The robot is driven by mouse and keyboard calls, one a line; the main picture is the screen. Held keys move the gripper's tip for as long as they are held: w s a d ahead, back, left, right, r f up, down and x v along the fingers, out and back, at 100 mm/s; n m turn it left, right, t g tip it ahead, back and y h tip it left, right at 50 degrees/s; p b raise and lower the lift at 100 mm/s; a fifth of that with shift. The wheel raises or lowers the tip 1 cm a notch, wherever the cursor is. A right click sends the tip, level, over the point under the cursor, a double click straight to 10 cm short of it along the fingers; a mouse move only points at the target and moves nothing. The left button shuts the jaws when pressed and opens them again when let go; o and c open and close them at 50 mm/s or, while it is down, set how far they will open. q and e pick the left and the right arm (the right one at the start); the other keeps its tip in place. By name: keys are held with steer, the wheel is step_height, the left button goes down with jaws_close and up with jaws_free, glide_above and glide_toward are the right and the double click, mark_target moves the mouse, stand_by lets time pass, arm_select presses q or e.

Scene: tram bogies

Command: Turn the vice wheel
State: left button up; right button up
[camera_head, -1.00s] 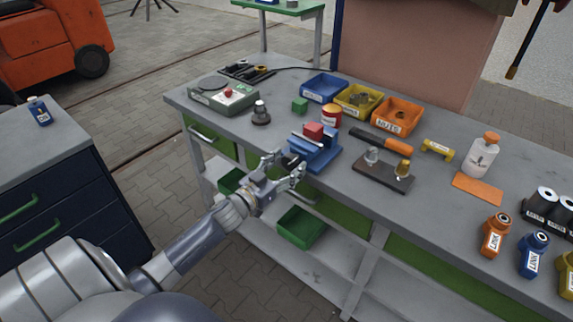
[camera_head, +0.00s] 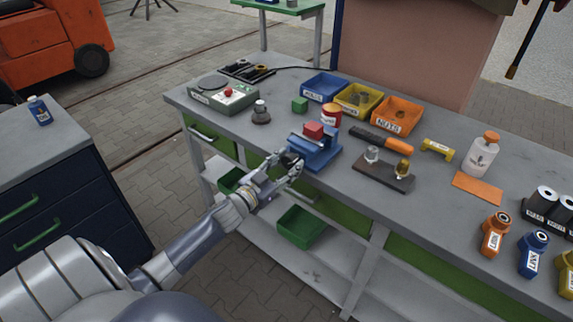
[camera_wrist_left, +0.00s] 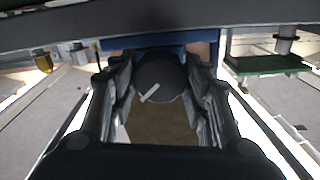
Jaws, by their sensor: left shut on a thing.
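The blue vice (camera_head: 316,152) stands at the front edge of the grey workbench, with a red block (camera_head: 313,130) at its jaws. Its dark round wheel (camera_head: 290,160) faces out over the bench edge. My left gripper (camera_head: 286,165) is at the wheel, its fingers on both sides of it. In the left wrist view the wheel (camera_wrist_left: 160,82), with a pale line mark, sits between the fingers, which are shut on it. The blue of the vice shows behind the wheel. My right gripper is not in view.
Behind the vice are a red can (camera_head: 331,115), a green block (camera_head: 299,105) and blue, yellow and orange bins (camera_head: 398,117). A dark plate with two fittings (camera_head: 383,175) lies right of it. A green bin (camera_head: 301,228) sits on the shelf below.

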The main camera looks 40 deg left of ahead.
arm_select(q)
steer(key=m, duration=0.3)
steer(key=shift+m, duration=0.3)
steer(key=m, duration=0.3)
steer(key=shift+m, duration=0.3)
steer(key=m+b, duration=0.1)
steer(key=m, duration=0.5)
steer(key=shift+b, duration=0.3)
steer(key=m+b, duration=0.1)
steer(key=m, duration=0.6)
steer(key=shift+m+b, duration=0.3)
steer(key=shift+b, duration=0.1)
steer(key=m, duration=0.3)
steer(key=shift+m+b, duration=0.3)
steer(key=shift+b, duration=0.1)
steer(key=shift+m+b, duration=0.3)
steer(key=shift+m, duration=1.5)
